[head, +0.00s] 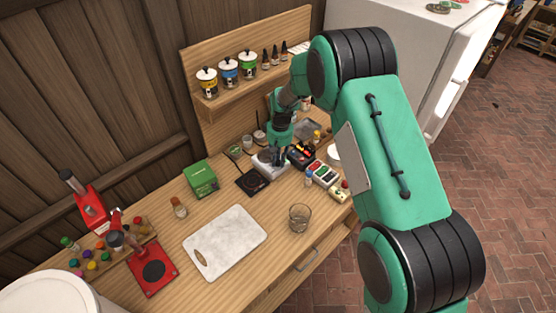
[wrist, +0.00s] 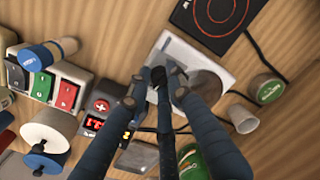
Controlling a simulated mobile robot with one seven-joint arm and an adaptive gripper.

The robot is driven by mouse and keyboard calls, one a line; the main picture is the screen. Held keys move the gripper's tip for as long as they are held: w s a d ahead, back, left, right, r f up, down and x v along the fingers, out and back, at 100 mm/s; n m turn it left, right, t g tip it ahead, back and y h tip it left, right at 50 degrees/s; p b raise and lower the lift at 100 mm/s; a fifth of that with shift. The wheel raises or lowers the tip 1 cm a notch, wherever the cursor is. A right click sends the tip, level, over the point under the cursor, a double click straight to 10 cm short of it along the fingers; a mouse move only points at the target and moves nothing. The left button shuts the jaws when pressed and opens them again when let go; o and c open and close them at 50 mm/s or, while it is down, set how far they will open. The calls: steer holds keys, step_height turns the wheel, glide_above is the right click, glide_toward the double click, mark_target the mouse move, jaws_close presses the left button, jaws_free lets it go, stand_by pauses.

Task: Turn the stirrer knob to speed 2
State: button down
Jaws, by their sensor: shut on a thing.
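The stirrer (head: 265,167) is a pale, low box on the bench, beside a black scale-like plate. In the wrist view the stirrer (wrist: 204,52) shows a grey round top plate. Its small dark knob (wrist: 156,76) is on the side toward my fingers. In the head view my gripper (head: 281,158) is down at the stirrer, and the arm and fingers hide the knob. I cannot read any speed marking.
A black plate with a red ring (wrist: 222,12), a red-display box (wrist: 98,122) and a switch box with red and green keys (wrist: 42,85) stand close by. A glass (head: 299,218) and white board (head: 225,242) lie nearer the front. A green box (head: 201,179) is left.

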mark_target(279, 163)
steer(key=m, duration=0.3)
steer(key=shift+r+m, duration=0.1)
steer(key=shift+m, duration=0.3)
steer(key=m, duration=0.4)
steer(key=shift+m+p, duration=0.3)
steer(key=m, duration=0.4)
steer(key=shift+t, duration=0.3)
steer(key=shift+m, duration=2.2)
steer(key=c, duration=1.6)
jaws_free()
steer(key=shift+s, duration=0.1)
steer(key=shift+s+d+r, duration=0.1)
steer(key=shift+r, duration=2.85)
steer(key=shift+s+r, duration=0.1)
steer(key=shift+r, duration=2.85)
